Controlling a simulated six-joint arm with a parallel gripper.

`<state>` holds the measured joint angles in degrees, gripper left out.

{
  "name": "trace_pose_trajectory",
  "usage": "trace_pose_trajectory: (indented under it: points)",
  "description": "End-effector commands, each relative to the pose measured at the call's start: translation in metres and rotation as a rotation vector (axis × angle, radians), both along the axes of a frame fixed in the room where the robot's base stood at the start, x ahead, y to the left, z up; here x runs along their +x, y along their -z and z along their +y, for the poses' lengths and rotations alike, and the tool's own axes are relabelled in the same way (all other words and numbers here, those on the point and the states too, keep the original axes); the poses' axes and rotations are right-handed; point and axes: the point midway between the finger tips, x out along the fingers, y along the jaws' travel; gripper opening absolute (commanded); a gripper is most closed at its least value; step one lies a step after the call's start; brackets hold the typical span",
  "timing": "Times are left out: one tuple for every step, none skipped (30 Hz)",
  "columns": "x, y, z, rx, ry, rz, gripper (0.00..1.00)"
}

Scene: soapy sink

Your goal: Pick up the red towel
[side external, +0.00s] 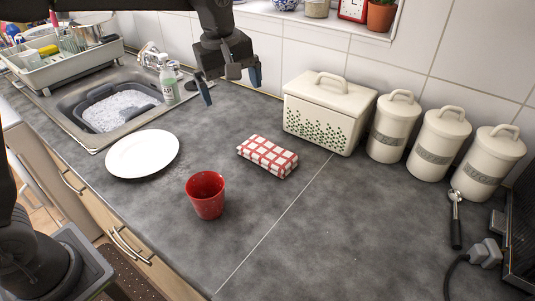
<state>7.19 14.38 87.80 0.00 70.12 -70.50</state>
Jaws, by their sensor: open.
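A folded red and white checked towel (267,156) lies flat on the grey counter, in the middle of the side external view. My gripper (231,90) is open and empty. It hangs in the air above the counter, up and to the left of the towel in the picture, pointing down and apart from the towel. Nothing hides the towel.
A red cup (206,197) stands in front of the towel, and a white plate (142,154) lies to its left. A cream bread bin (322,122) and several canisters (437,144) stand behind and right. The soapy sink (92,124) is at left.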

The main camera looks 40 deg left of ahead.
Motion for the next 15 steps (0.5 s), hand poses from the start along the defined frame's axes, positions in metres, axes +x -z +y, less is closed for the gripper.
trace_pose_trajectory:
  points:
    - [0.018,0.013,-0.008,-0.006,-0.070,0.033,1.00]
    - [0.026,0.019,-0.011,-0.009,-0.116,0.047,1.00]
    - [0.036,0.028,-0.015,-0.012,-0.172,0.065,1.00]
    - [0.043,0.033,-0.018,-0.013,-0.211,0.076,1.00]
    - [0.049,0.039,-0.021,-0.013,-0.247,0.088,1.00]
    - [0.056,0.046,-0.025,-0.014,-0.289,0.101,1.00]
    - [0.060,0.050,-0.027,-0.013,-0.317,0.108,1.00]
    - [0.064,0.054,-0.029,-0.013,-0.341,0.116,1.00]
    - [0.068,0.059,-0.031,-0.012,-0.370,0.124,1.00]
    - [0.070,0.062,-0.032,-0.012,-0.386,0.128,1.00]
    - [0.071,0.064,-0.033,-0.012,-0.400,0.131,1.00]
    - [0.073,0.067,-0.034,-0.011,-0.412,0.134,1.00]
    - [0.074,0.069,-0.034,-0.011,-0.418,0.136,1.00]
    - [0.074,0.072,-0.035,-0.011,-0.423,0.138,1.00]
    - [0.074,0.077,-0.035,-0.010,-0.426,0.139,1.00]
